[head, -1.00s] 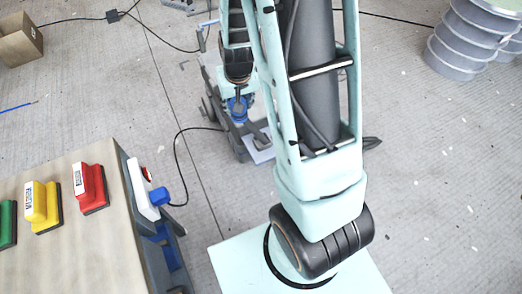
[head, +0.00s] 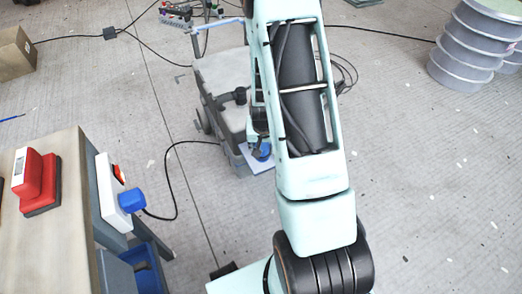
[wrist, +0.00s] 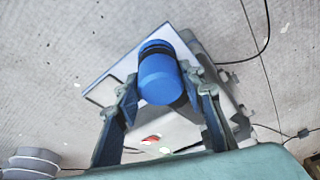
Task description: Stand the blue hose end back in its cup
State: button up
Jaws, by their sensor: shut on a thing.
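The blue hose end (wrist: 158,74) is a rounded blue cylinder between the two fingers of my gripper (wrist: 162,84) in the wrist view. My gripper is shut on it. Behind it in the wrist view is a pale plate (wrist: 112,76) with a dark edge. In the head view, my gripper (head: 258,138) shows beside my arm, low by the cart, with the blue end (head: 262,153) just below it over the pale plate (head: 247,158). I cannot make out the cup separately, nor whether the hose end touches anything below.
The grey cart (head: 219,72) stands on the floor with a cable running left. At left is a table (head: 70,215) with a red block (head: 40,182) and a socket box with a blue plug (head: 131,200). Grey spools (head: 468,45) stand at upper right.

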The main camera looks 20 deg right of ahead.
jog(key=shift+w+d+f+b, duration=0.6)
jog(key=shift+w+d+f, duration=0.2)
jog(key=shift+w+f, duration=1.25)
jog(key=shift+w+d+f+b, duration=0.6)
jog(key=shift+w+d+f, duration=0.25)
jog(key=shift+w+f, duration=1.15)
jog(key=shift+w+d+f+b, duration=0.6)
jog(key=shift+w+d+f, duration=0.2)
jog(key=shift+w+f, duration=1.25)
jog(key=shift+s+f, duration=0.1)
jog(key=shift+s, duration=0.1)
jog(key=shift+f, duration=0.15)
jog(key=o, duration=1)
jog(key=shift+o, duration=0.2)
